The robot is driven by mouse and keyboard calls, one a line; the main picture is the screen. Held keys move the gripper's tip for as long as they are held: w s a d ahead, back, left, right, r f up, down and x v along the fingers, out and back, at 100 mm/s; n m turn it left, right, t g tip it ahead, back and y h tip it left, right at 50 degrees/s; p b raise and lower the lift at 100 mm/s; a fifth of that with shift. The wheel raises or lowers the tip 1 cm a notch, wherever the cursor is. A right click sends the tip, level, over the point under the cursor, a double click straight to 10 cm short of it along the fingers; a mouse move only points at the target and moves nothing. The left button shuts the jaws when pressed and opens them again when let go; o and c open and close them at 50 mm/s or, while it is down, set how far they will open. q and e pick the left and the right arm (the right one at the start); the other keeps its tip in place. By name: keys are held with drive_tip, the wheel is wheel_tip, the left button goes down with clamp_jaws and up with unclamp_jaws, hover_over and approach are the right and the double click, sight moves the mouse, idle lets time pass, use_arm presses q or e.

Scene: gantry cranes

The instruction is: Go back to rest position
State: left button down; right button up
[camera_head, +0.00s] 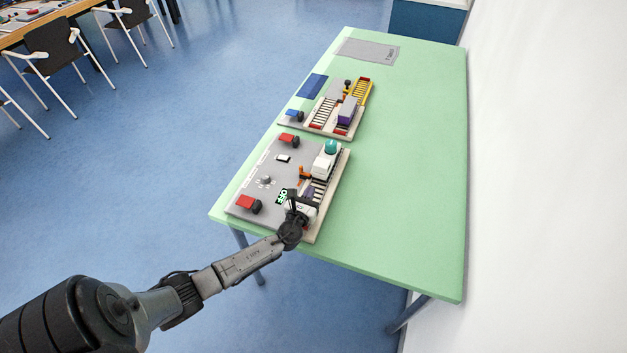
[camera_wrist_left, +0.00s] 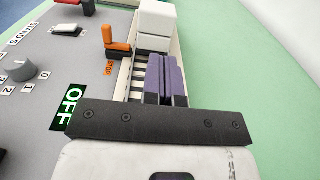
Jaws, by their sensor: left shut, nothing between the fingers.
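My left arm reaches in from the lower left in the head view. Its gripper (camera_head: 297,208) is over the front right part of the near grey crane board (camera_head: 250,181). The gripper looks shut and empty. A white block (camera_wrist_left: 157,20) stands farther along the track. An orange lever (camera_wrist_left: 117,45) marked STOP and a lit OFF sign (camera_wrist_left: 73,106) are beside it. My right gripper is out of view.
The boards stand on a green table (camera_head: 398,190). A second crane board (camera_head: 292,127) with a yellow part (camera_head: 362,89) is behind the near one. A grey mat (camera_head: 368,51) lies at the far end. The table's right side is clear, beside a white wall (camera_head: 540,170).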

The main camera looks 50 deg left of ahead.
use_arm(q)
drive_tip(key=shift+v, duration=3)
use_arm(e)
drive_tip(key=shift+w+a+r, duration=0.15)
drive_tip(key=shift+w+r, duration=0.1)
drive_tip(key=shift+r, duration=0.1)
use_arm(q)
drive_tip(key=shift+r, duration=0.1)
